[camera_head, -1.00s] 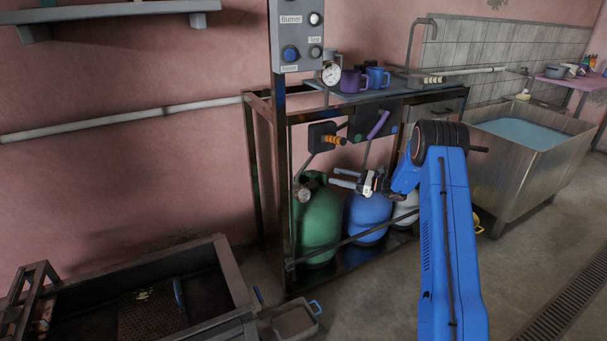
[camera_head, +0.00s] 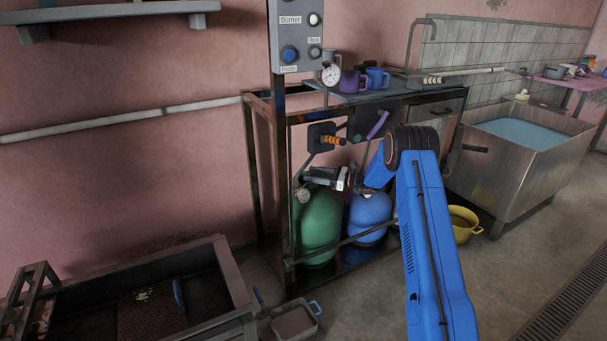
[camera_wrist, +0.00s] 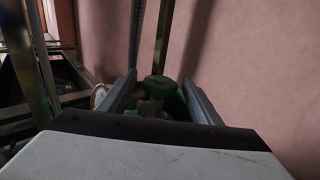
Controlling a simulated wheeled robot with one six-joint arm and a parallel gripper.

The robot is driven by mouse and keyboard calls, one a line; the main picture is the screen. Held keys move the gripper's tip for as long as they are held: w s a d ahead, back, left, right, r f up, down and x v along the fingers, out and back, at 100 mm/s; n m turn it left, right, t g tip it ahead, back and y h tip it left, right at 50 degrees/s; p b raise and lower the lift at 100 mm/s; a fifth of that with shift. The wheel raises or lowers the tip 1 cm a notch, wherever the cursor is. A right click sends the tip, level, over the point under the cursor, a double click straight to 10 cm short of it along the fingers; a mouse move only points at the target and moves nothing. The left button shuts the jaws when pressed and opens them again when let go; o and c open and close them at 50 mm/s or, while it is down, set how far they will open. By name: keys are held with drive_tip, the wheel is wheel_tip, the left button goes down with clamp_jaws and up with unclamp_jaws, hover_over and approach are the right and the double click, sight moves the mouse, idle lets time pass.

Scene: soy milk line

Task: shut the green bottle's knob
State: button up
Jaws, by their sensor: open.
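The green bottle (camera_head: 319,226) stands upright on the floor of the dark metal frame, left of the blue bottle (camera_head: 369,214). Its green knob (camera_wrist: 157,84) sits on a valve on top and shows in the wrist view between my two fingers. My gripper (camera_head: 311,178) is open at the height of the bottle's top, its fingers pointing left. In the wrist view the fingers (camera_wrist: 158,92) lie on both sides of the knob; I cannot tell whether either touches it. In the head view my gripper hides the knob.
A round gauge (camera_head: 302,195) sits by the bottle's valve. The frame's front post (camera_head: 285,190) and a slanted bar (camera_head: 345,241) stand before the bottles. Above are an orange handle (camera_head: 333,140) and a purple handle (camera_head: 378,124). A yellow pot (camera_head: 462,226) stands at right.

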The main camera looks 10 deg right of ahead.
drive_tip(key=shift+x, duration=2.45)
drive_tip(key=shift+c, duration=0.6)
drive_tip(key=c, duration=0.9)
